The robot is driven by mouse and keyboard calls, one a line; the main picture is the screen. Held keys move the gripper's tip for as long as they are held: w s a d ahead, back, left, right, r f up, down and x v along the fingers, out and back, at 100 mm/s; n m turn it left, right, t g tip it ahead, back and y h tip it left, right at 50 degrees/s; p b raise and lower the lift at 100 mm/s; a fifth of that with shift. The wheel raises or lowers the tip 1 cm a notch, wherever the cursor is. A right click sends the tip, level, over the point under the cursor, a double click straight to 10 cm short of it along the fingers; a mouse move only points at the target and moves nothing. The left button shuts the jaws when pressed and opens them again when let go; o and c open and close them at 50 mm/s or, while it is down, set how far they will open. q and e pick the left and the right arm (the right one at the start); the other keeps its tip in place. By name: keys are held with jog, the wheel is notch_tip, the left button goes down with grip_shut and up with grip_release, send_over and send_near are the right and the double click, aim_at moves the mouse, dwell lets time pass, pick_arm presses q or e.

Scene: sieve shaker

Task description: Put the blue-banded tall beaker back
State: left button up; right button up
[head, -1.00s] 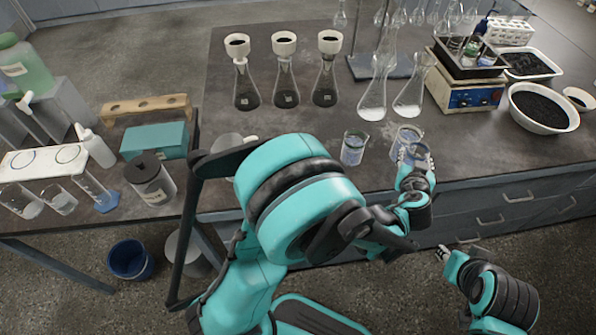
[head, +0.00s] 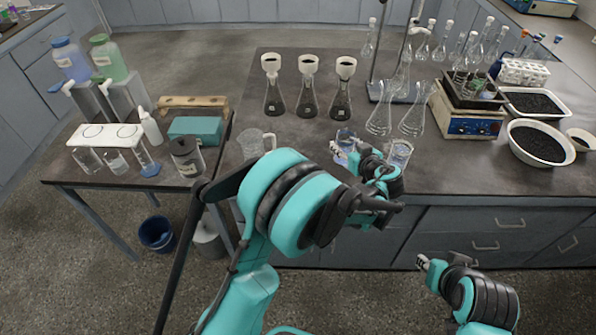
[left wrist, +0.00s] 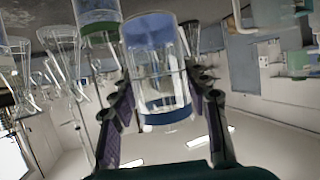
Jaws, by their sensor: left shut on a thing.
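A clear beaker with a blue band (head: 346,139) is held in my left gripper (head: 352,152) over the bench's front part. In the left wrist view the beaker (left wrist: 158,75) sits between the two fingers (left wrist: 160,105), which are shut on its sides. That view is upside down, with ceiling lights low in the picture. Another clear beaker (head: 400,154) stands on the bench to the right of the gripper. In the left wrist view a green-banded vessel (left wrist: 97,28) shows behind the held beaker. My right gripper (head: 423,262) is low in front of the drawers; its jaw state is unclear.
Three funnel-topped flasks (head: 308,90) stand behind the held beaker, with clear flasks (head: 379,112) to the right. A glass jug (head: 252,143) stands at the bench's left edge. The left side table holds a white ringed rack (head: 105,134), a teal box (head: 196,129) and a dark-lidded jar (head: 187,157).

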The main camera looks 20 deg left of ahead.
pick_arm(q)
jog(key=shift+w+a+f+b, duration=0.6)
jog(key=shift+a+f+b, duration=0.45)
jog(key=shift+a+f, duration=0.9)
jog(key=shift+w+a+f+b, duration=0.65)
jog(key=shift+a+f+b, duration=0.4)
jog(key=shift+a+f, duration=0.85)
jog(key=shift+w+a+f+b, duration=0.6)
jog(key=shift+a+f+b, duration=0.45)
jog(key=shift+a+f, duration=0.85)
jog(key=shift+a+r, duration=0.3)
jog(key=shift+a, duration=0.05)
jog(key=shift+f, duration=0.15)
jog(key=o, duration=1.3)
